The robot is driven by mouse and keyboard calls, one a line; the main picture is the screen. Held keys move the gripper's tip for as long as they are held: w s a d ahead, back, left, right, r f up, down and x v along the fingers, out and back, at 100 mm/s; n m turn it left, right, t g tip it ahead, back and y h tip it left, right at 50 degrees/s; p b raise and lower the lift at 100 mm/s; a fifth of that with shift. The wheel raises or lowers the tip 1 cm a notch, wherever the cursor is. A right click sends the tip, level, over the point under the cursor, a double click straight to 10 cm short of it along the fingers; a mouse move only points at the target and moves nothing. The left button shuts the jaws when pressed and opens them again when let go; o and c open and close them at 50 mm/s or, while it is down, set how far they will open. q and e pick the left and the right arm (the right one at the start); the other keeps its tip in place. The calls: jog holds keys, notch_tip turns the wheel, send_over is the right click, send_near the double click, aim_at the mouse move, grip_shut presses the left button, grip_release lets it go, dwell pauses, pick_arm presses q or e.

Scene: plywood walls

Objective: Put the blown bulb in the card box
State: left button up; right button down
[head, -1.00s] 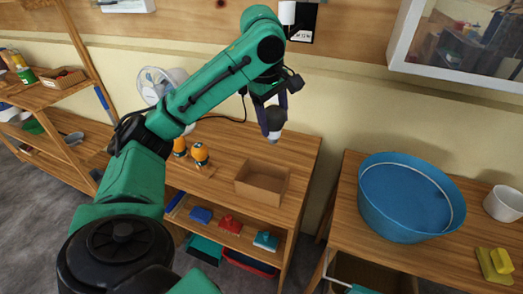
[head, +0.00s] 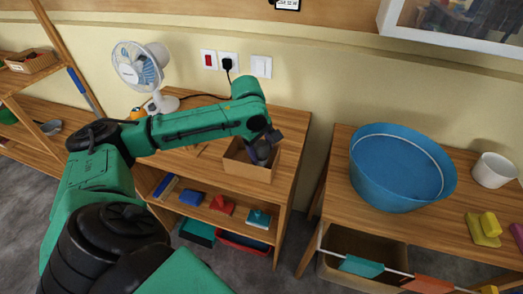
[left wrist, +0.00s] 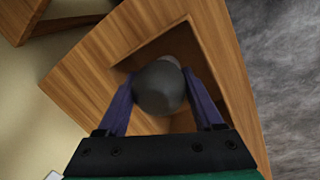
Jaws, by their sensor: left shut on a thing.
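My left gripper (head: 262,152) is shut on the blown bulb, a dark grey rounded bulb that shows between the two purple fingers in the left wrist view (left wrist: 160,88). The card box (head: 248,172) is a small open brown box on the wooden bench near its right end. In the head view the fingers reach down at the box's opening, and my arm hides part of its rim. The left wrist view shows the bulb over the box's dark inside (left wrist: 208,62). Whether the bulb touches the box floor I cannot tell. My right gripper is not in view.
A white fan (head: 140,68) stands at the back of the bench (head: 292,125). Coloured items lie on the shelf below. A blue tub (head: 400,170) and a white pot (head: 494,170) stand on the right table, across a gap. Sockets are on the wall.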

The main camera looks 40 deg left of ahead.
pick_arm(q)
jog(key=shift+d, duration=0.1)
jog(key=o, duration=1.1)
jog(key=shift+r, duration=0.1)
jog(key=p+v, duration=0.1)
jog(key=v, duration=1.1)
jog(key=shift+r, duration=0.1)
